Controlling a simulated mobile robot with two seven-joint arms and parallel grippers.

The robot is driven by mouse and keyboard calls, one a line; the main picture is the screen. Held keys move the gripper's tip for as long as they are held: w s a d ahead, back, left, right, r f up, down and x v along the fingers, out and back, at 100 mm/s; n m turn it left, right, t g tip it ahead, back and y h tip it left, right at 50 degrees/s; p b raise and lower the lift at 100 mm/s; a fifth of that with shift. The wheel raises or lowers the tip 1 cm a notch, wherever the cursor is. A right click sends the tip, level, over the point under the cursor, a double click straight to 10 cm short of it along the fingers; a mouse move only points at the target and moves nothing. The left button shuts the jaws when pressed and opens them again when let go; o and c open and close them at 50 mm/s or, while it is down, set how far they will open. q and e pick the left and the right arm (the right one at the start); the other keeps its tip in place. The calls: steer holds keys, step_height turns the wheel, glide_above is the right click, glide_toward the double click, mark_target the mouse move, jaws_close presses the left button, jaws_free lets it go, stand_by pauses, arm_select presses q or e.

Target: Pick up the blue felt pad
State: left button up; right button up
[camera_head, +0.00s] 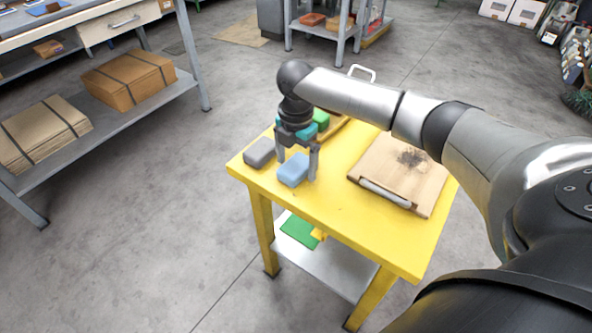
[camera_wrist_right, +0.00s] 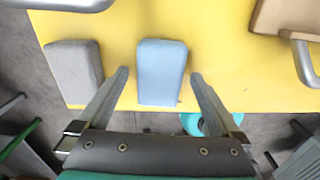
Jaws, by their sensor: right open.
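The blue felt pad (camera_head: 293,170) lies on the yellow table (camera_head: 330,205) near its front left edge. My right gripper (camera_head: 297,178) is open above the pad, pointing down. In the right wrist view the pad (camera_wrist_right: 162,72) shows between and beyond the two open fingers (camera_wrist_right: 160,85), with a gap on both sides. I cannot tell exactly how high the fingertips are over the table. My left gripper is not in view.
A grey pad (camera_head: 260,152) lies just left of the blue one. A green pad (camera_head: 321,118) is behind the gripper, partly hidden. A wooden board (camera_head: 405,165) with a metal handle and a dark smudge lies to the right. A workbench with boxes (camera_head: 130,78) stands at left.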

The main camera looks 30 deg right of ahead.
steer(key=shift+c, duration=0.2)
steer(key=c, duration=1.4)
